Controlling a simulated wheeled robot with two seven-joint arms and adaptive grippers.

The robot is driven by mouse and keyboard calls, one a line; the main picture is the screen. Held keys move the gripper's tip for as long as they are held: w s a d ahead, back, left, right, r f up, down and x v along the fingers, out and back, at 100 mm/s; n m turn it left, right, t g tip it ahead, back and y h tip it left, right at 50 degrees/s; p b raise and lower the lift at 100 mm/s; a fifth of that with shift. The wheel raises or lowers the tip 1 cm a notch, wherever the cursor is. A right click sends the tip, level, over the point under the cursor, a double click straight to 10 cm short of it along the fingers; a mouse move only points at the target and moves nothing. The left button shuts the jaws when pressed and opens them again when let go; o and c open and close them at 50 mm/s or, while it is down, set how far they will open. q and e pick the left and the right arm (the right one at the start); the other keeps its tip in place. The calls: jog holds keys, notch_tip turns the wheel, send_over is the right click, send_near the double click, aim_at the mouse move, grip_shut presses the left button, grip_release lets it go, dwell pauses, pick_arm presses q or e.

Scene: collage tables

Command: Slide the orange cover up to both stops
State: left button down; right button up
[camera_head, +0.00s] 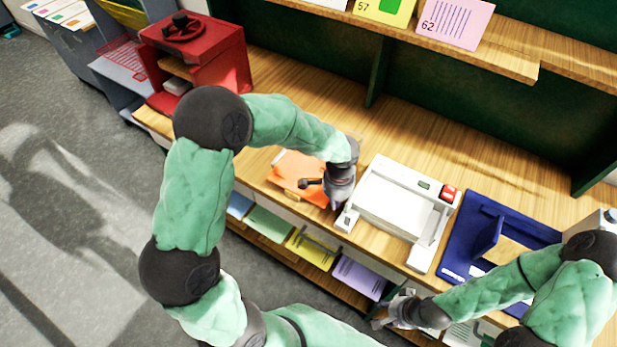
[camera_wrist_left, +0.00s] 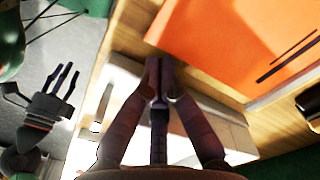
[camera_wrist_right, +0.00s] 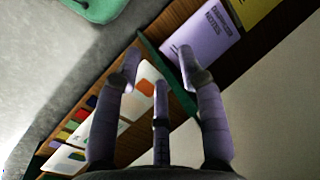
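The orange cover (camera_head: 294,163) lies flat on the wooden table, left of the white machine (camera_head: 390,205). My left arm hides part of it. In the left wrist view, the cover (camera_wrist_left: 235,40) shows two dark slots near its right edge. My left gripper (camera_wrist_left: 161,62) has its fingertips drawn together beside the cover's near corner, with nothing visible between them. In the head view, this gripper (camera_head: 337,203) is between the cover and the machine. My right gripper (camera_wrist_right: 157,65) is open and empty, in front of the table's lower shelf. I cannot make out the stops.
A blue stand (camera_head: 485,225) is right of the machine, near my right arm. A red press (camera_head: 200,55) stands at the far left. The lower shelf holds coloured sheets, including a purple one (camera_head: 358,278). An upper shelf (camera_head: 500,55) overhangs the back.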

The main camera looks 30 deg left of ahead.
pick_arm(q)
jog(key=shift+a, duration=0.7)
jog(key=shift+d, duration=0.15)
jog(key=shift+d, duration=0.5)
notch_tip(320, 180, up, 7)
jog(key=p, duration=0.5)
